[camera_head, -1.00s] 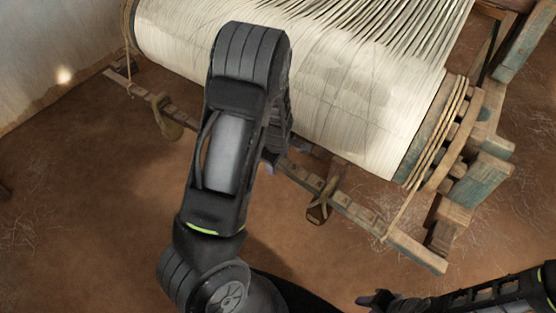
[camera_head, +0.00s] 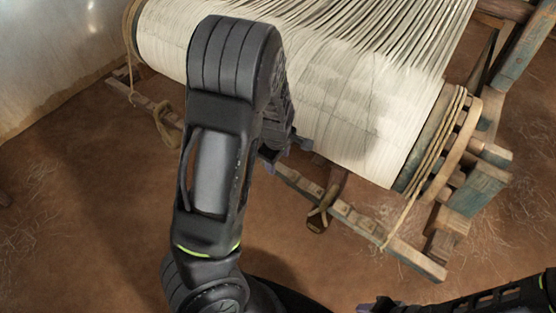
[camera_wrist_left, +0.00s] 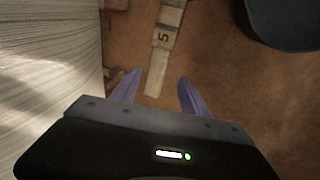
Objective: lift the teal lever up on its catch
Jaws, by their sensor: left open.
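I cannot make out a separate teal lever for certain. Worn teal paint shows on a wooden block (camera_head: 478,190) at the right end of the cloth roll. My left gripper (camera_head: 285,153) is by the front edge of the roll, above the wooden bar, partly hidden by my own arm. In the left wrist view its purple fingers (camera_wrist_left: 157,84) are apart, with nothing held between them. My right gripper (camera_head: 376,305) is at the bottom edge, partly cut off.
The cloth roll (camera_head: 370,125) of the loom fills the upper middle. A notched wooden bar (camera_head: 345,212) runs along its front, with rope loops and a hanging wooden piece (camera_head: 320,214). Bare earth floor (camera_head: 90,210) lies open in front and to the left.

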